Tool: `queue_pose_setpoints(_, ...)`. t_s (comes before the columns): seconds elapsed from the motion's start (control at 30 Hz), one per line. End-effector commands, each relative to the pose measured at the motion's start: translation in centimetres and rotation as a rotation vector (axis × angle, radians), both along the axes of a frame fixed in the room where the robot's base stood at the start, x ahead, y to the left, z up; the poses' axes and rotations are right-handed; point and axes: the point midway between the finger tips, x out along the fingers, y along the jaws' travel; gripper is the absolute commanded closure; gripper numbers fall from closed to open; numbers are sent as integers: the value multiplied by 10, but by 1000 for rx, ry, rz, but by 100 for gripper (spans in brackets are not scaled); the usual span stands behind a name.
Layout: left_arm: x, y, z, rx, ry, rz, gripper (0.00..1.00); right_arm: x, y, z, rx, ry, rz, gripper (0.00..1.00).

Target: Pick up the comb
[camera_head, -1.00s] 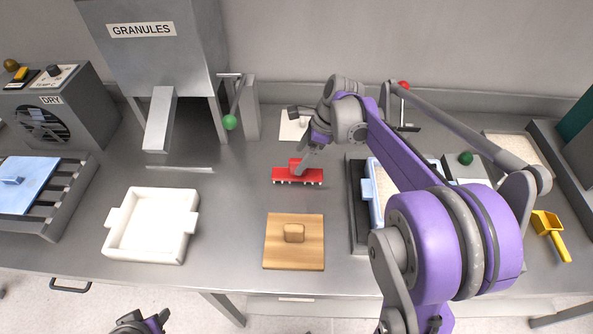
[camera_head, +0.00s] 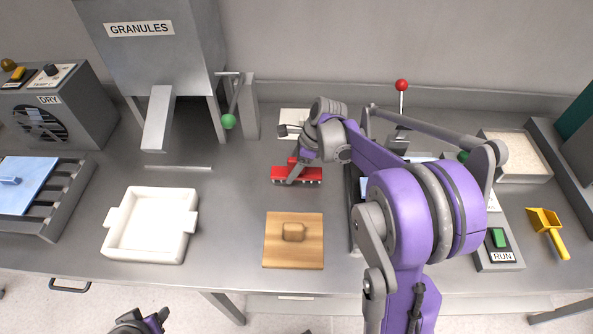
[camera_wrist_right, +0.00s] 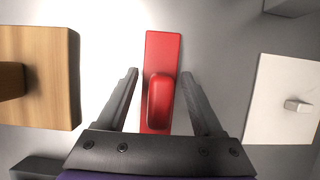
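The comb (camera_head: 309,175) is red, with a toothed bar and a raised handle, and lies on the steel table in the middle of the head view. In the right wrist view the comb (camera_wrist_right: 162,55) lies lengthwise, its handle between the two fingers. My right gripper (camera_head: 294,172) is at the comb from above; its fingers (camera_wrist_right: 160,85) are open, one on each side of the handle with gaps visible. My left gripper (camera_head: 140,322) is low at the bottom edge, partly cut off; its fingers cannot be made out.
A wooden board with a knob (camera_head: 293,250) lies in front of the comb. A white plate with a knob (camera_head: 295,118) lies behind it. A white tray (camera_head: 110,235) stands at left, a yellow scoop (camera_head: 547,226) at right. The granules hopper (camera_head: 150,60) stands behind.

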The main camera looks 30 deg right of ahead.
Motion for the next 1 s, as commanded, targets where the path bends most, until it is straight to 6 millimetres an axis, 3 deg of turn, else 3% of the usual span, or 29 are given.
queue_pose_setpoints(0.03, 0, 0, 0, 0, 0, 0, 50, 0, 0, 0, 0, 0, 0, 42)
queue_pose_setpoints(0.37, 0, 0, 0, 0, 0, 0, 50, 0, 0, 0, 0, 0, 0, 100)
queue_pose_setpoints(0.7, 0, 0, 0, 0, 0, 0, 50, 0, 0, 6, 0, 0, 0, 100)
queue_pose_setpoints(1.0, 1, 0, 4, 0, -2, 0, 50, 0, 0, 61, 0, -1, 0, 100)
